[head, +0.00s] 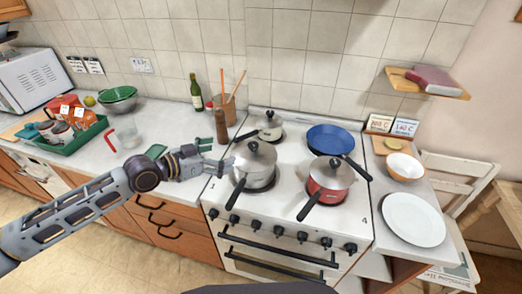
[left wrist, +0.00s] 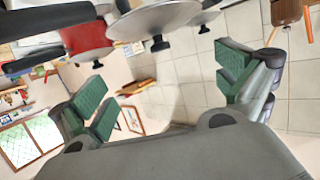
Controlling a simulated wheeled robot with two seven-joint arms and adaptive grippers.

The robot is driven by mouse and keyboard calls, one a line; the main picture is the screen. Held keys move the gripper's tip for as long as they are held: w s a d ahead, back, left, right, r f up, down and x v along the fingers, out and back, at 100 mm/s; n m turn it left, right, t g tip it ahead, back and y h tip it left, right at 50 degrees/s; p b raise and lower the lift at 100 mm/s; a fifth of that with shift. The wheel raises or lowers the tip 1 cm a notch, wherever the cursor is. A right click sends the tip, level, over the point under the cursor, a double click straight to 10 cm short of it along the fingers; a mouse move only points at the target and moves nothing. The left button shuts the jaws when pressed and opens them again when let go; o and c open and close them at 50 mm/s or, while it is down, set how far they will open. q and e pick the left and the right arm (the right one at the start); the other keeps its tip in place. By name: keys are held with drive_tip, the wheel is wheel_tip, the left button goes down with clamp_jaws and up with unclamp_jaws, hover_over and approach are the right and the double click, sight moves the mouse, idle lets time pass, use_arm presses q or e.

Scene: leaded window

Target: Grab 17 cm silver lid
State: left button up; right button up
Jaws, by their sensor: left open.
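Three silver lids with black knobs show in the head view. One lid (head: 254,157) sits on the silver saucepan (head: 256,179) on the front left burner. Another lid (head: 331,171) covers the red saucepan (head: 328,191), and a smaller-looking lid (head: 270,121) is on the back left pan. I cannot tell their sizes in centimetres. My left gripper (head: 218,157) is open and empty, just left of the silver saucepan's lid, apart from it. In the left wrist view, a lid (left wrist: 150,21) shows beyond the spread green-padded fingers. My right gripper is not seen.
A blue frying pan (head: 331,139) is at the back right of the stove (head: 285,225). A wooden pepper mill (head: 221,127) and a utensil pot stand behind my left gripper. Black pan handles stick out toward the front. A white plate (head: 413,219) lies at right.

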sight(249, 146)
use_arm(q)
drive_tip(key=shift+p+x, duration=0.5)
drive_tip(key=shift+x, duration=3.15)
drive_tip(key=shift+w+d+f, duration=0.1)
drive_tip(key=shift+w+d, duration=0.3)
drive_tip(key=shift+d+f+p, duration=0.1)
drive_tip(key=shift+p, duration=0.25)
